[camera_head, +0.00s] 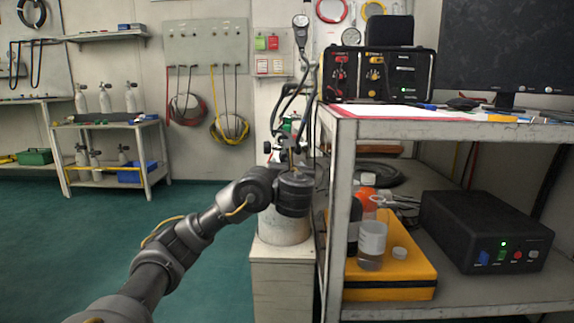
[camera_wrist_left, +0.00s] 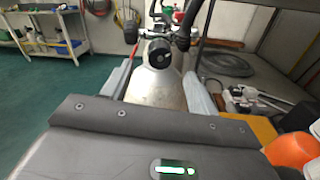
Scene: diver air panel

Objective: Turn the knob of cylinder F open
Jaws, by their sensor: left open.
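A pale metal cylinder (camera_head: 284,228) stands upright on a white pedestal, partly behind my left arm. I see no letter F on it. In the left wrist view the cylinder (camera_wrist_left: 153,90) carries a valve with a round black knob (camera_wrist_left: 159,57) facing the camera. Another dark knob (camera_wrist_left: 131,32) sits at the valve's left side. My left gripper (camera_wrist_left: 160,78) is open, with one pale finger on each side of the cylinder in the picture, and holds nothing. In the head view my left wrist (camera_head: 293,192) covers the middle of the cylinder. My right gripper is not in view.
A shelf table (camera_head: 345,131) stands close at right, with an air panel (camera_head: 377,74) on top. Its lower shelf holds a yellow case (camera_head: 395,278), a clear jar (camera_head: 371,244) and a black box (camera_head: 484,232). Hoses (camera_head: 309,85) rise above the valve. Open floor lies left.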

